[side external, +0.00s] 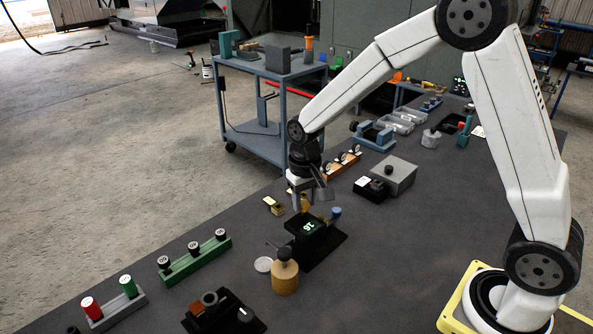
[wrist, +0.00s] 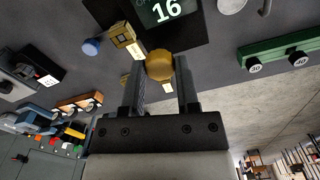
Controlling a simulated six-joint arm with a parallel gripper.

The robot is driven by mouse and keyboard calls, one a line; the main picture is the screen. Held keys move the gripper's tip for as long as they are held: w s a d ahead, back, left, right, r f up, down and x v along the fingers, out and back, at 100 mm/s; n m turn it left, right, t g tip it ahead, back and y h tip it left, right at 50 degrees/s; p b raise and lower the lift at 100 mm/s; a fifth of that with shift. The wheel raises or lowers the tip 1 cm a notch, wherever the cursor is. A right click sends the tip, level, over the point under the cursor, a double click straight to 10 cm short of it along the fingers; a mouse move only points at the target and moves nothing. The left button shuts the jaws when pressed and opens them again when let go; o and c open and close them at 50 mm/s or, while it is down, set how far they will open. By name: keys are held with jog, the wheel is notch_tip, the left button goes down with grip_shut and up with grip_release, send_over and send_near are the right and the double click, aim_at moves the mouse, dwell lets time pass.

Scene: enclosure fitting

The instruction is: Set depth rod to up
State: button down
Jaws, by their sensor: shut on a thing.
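A rounded brass knob (wrist: 159,65) sits between the fingertips of my gripper (wrist: 160,80) in the wrist view; I take it to be the depth rod's head. My gripper is shut on it. In the side view my gripper (side external: 304,192) points down over the brass part (side external: 304,203), at the back edge of a black device with a lit display (side external: 311,226). The display also shows in the wrist view (wrist: 162,11) and reads 16. A blue knob (side external: 335,213) stands beside the display. The lower rod is hidden, so its height setting cannot be told.
Small brass pieces with pale labels (side external: 277,208) lie left of my gripper. A green rail with knobs (side external: 195,259) is at left, a grey box (side external: 387,174) at right.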

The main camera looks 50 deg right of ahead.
jog(key=shift+r, duration=1.45)
jog(key=shift+c, duration=1.7)
grip_release()
jog(key=shift+r, duration=0.1)
notch_tip(320, 180, up, 8)
jog(key=shift+f, duration=0.2)
jog(key=s+f+n+t, duration=0.1)
jog(key=s+f, duration=0.3)
jog(key=s, duration=0.3)
jog(key=s+d+f+n+t, duration=0.1)
jog(key=s+f+n, duration=0.1)
jog(key=s+f, duration=0.3)
jog(key=shift+s+f+t, duration=0.15)
jog(key=shift+s+t, duration=0.15)
jog(key=shift+s, duration=0.9)
